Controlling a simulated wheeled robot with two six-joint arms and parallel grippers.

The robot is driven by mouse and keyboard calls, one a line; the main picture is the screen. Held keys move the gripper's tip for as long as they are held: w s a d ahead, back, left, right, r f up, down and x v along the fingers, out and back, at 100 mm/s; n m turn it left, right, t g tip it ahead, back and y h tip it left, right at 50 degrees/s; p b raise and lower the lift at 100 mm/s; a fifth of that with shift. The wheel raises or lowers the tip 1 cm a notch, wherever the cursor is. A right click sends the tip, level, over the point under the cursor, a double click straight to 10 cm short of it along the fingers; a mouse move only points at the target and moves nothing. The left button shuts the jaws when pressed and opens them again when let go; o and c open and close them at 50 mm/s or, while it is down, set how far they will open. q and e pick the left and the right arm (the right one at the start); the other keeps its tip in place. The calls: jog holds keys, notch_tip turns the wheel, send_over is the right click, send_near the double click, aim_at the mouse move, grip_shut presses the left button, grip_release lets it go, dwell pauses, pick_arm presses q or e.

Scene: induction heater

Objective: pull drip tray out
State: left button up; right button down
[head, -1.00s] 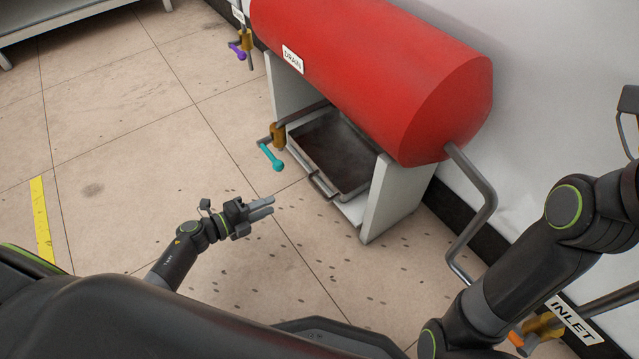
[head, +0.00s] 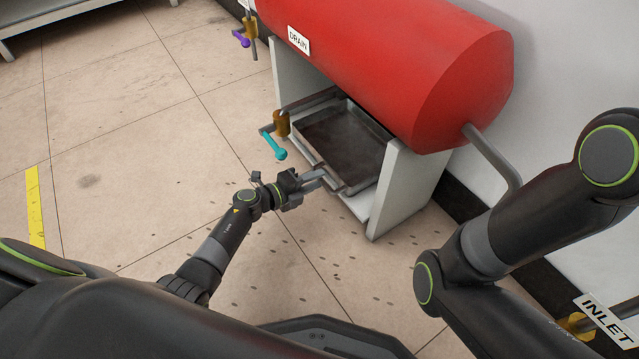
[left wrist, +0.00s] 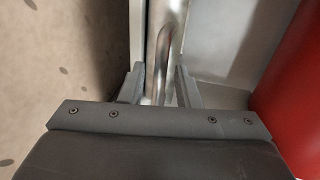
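The drip tray (head: 345,140) is a dark, shallow metal tray between the white supports under the red tank. Its handle (head: 327,177) is a metal bar on the front side, facing my left gripper. My left gripper (head: 318,178) is at the handle. In the left wrist view the handle (left wrist: 162,60) runs between the two fingers (left wrist: 158,88), which are apart with gaps visible beside the bar. The gripper partly hides the handle in the head view. My right arm enters at the right of the head view, but its gripper is out of view.
The red tank (head: 400,70) lies above the tray on white supports (head: 400,190). A teal-handled drain valve (head: 274,146) sticks out just left of the tray. A pipe (head: 492,155) comes off the tank's right end. The tiled floor (head: 130,130) in front is clear.

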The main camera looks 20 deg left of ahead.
pick_arm(q)
jog(key=shift+b+x, duration=0.3)
jog(key=shift+x, duration=0.75)
grip_shut()
